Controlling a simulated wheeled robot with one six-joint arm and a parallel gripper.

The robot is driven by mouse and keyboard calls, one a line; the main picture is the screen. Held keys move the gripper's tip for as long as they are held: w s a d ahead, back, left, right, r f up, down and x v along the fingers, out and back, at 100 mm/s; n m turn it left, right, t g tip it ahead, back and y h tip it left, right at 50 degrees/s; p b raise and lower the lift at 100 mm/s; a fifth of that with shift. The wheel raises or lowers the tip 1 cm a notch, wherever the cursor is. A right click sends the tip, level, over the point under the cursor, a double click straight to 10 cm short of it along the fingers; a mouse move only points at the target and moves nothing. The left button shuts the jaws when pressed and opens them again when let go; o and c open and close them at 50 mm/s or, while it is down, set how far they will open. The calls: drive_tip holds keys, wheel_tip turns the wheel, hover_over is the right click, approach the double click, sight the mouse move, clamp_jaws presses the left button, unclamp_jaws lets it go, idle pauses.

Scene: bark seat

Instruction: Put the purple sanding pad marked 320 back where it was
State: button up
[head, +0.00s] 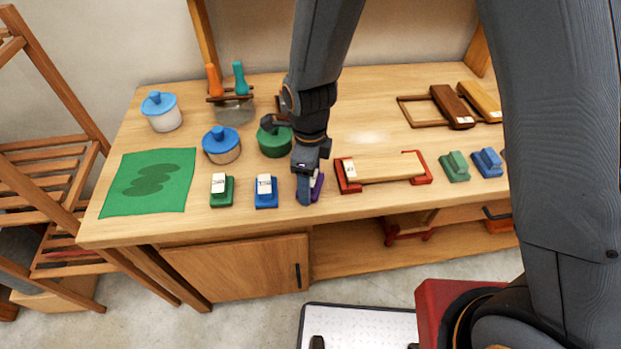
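The purple sanding pad (318,186) stands at the front of the workbench, between a blue pad and a red-ended wooden frame. Only a strip of it shows, and its mark is hidden. My gripper (309,188) points down at this pad. One finger covers the pad's left part; the other finger is hidden. I cannot tell whether the fingers are closed on the pad or stand around it, or whether the pad touches the bench.
A green pad (222,190) and a blue pad (266,191), both with white labels, stand left of my gripper. The red-ended frame (390,170) is close on the right. Lidded pots (221,146) and a green cloth (149,182) lie farther left. Two more pads (455,166) stand right.

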drive_tip(key=shift+f, duration=0.25)
drive_tip(key=shift+s+d+f, duration=0.15)
drive_tip(key=shift+s+f, duration=0.15)
drive_tip(key=shift+f, duration=0.1)
drive_tip(key=o, duration=0.9)
drive_tip(key=shift+c, duration=0.2)
drive_tip(key=shift+o, duration=1.2)
drive_tip(key=shift+w+d+f, duration=0.1)
drive_tip(key=shift+d, duration=0.1)
drive_tip(key=shift+a+r, duration=0.2)
drive_tip(key=shift+r, duration=0.25)
wheel_tip(320, 180, up, 13)
drive_tip(key=b, duration=0.3)
drive_tip(key=shift+w+a+f, duration=0.15)
drive_tip(key=shift+w, duration=0.05)
